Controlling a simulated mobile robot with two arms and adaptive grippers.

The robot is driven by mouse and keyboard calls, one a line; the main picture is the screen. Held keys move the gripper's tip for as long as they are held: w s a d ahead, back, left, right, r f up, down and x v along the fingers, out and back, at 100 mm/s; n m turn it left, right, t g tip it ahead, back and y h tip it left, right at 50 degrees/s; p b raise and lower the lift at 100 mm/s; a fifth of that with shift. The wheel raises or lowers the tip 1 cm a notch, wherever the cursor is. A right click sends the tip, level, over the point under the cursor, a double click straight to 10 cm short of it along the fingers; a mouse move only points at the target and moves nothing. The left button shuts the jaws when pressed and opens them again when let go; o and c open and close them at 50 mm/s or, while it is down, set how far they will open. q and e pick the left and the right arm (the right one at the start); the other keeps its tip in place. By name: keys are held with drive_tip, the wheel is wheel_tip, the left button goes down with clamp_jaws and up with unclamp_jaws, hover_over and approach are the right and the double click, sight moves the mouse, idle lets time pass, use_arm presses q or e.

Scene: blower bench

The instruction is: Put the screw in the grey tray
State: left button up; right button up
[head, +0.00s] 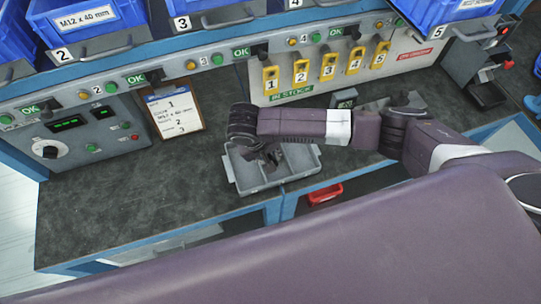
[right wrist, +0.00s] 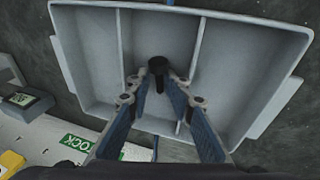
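The grey tray (head: 248,178) lies on the dark bench top near its front edge. In the right wrist view the grey tray (right wrist: 85,45) fills most of the picture, with dividers making compartments side by side. My right gripper (head: 272,156) is low over the tray, pointing down, partly hidden by the arm in the head view. In the right wrist view the right gripper (right wrist: 159,88) has its blue-grey fingers converged on the dark screw (right wrist: 159,66), its head showing between the tips. The screw is over the middle compartment; I cannot tell whether it touches the floor. My left gripper is out of view.
A clipboard (head: 174,110) leans at the back of the bench, beside a control box (head: 85,130). Yellow numbered holders (head: 300,72) stand behind the tray. A red bin (head: 324,194) is below the front edge.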

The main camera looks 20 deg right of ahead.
drive_tip(key=shift+s+d+f, duration=0.15)
drive_tip(key=shift+d+f, duration=0.05)
drive_tip(key=shift+f, duration=0.25)
drive_tip(key=shift+r, duration=0.1)
drive_tip(key=shift+r, duration=0.25)
drive_tip(key=v, duration=1.2)
drive_tip(key=shift+w+r, duration=0.3)
drive_tip(key=shift+r, duration=0.1)
